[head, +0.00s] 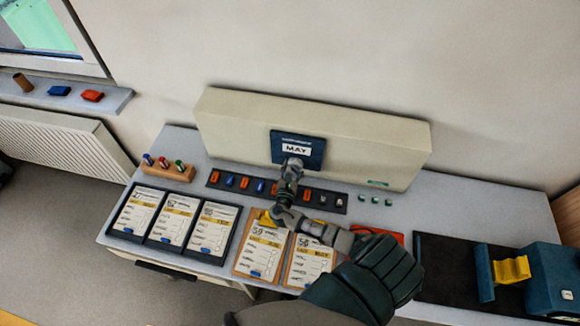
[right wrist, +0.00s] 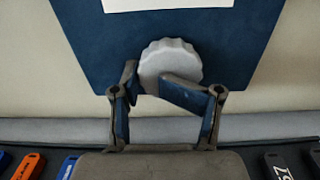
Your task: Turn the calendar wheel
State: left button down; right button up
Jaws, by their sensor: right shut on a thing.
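The calendar (head: 298,143) is a dark blue panel on the front of a long cream box, with a white card reading MAY. Its wheel (right wrist: 170,60) is a pale grey knob with a ridged rim at the panel's lower edge in the right wrist view. My left gripper is not in view.
A dark strip with several orange and blue tags (head: 230,182) lies below the box. Clipboards and framed cards (head: 128,214) line the table's front. A wooden holder with pegs (head: 168,170) stands left. A blue device with a yellow part (head: 511,269) stands right.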

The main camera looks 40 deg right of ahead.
jog(key=shift+s+d+f, duration=0.25)
jog(key=shift+s+d, duration=0.15)
dwell(0.4)
jog(key=o, duration=1.3)
jog(key=shift+s, duration=0.15)
jog(key=shift+o, duration=1.2)
jog(key=shift+s+d+r, duration=0.15)
jog(key=shift+s+r, duration=0.05)
jog(key=shift+w+f, duration=0.1)
jog(key=shift+w, duration=0.05)
jog(key=v, duration=1.2)
